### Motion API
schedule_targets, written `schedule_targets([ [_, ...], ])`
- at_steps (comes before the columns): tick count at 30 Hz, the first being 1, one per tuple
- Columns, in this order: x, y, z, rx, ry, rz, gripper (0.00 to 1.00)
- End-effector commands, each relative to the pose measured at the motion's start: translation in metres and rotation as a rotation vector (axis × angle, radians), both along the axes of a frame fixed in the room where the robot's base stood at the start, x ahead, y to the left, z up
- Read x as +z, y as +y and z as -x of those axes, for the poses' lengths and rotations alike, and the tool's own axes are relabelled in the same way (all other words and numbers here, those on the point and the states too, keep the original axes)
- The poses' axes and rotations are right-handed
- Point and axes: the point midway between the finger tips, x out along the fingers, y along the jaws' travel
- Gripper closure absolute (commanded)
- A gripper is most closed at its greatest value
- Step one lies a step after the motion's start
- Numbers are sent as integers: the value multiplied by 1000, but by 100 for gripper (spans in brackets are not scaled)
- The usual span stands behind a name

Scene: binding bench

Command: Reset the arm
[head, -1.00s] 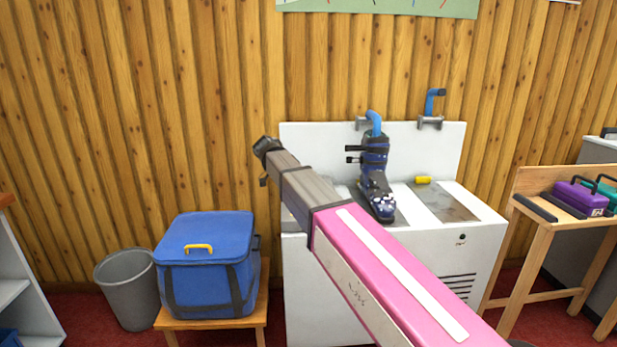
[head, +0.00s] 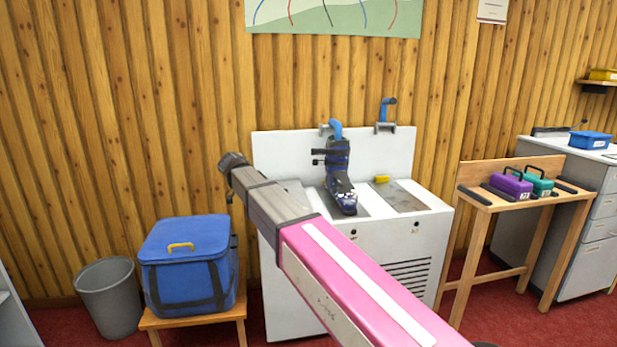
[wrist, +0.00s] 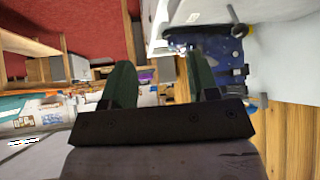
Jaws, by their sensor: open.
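My arm reaches up and left across the head view, and my gripper (head: 232,165) is at its far end, in front of the white bench's left side. In the wrist view my gripper (wrist: 160,70) has its two dark green fingers apart, with nothing held between them. A dark blue ski boot (head: 340,178) hangs at a blue hook on the white bench (head: 395,240); the boot also shows beyond the fingers in the wrist view (wrist: 212,42).
A blue cooler bag (head: 185,265) sits on a low wooden stool, beside a grey bin (head: 108,297). A wooden table (head: 480,205) at right holds purple (head: 511,186) and teal (head: 539,184) cases. A yellow item (head: 382,179) lies on the bench. Grey drawers (head: 597,215) stand far right.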

Motion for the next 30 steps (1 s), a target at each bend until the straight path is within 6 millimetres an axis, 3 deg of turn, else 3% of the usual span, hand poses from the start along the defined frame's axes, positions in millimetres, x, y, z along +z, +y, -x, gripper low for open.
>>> schedule_targets([
  [11,-45,-48,6,97,130,-11,46],
  [17,-82,-89,15,186,239,-30,46],
  [23,-136,-150,39,330,388,-77,46],
  [30,-215,-242,96,593,576,-193,46],
])
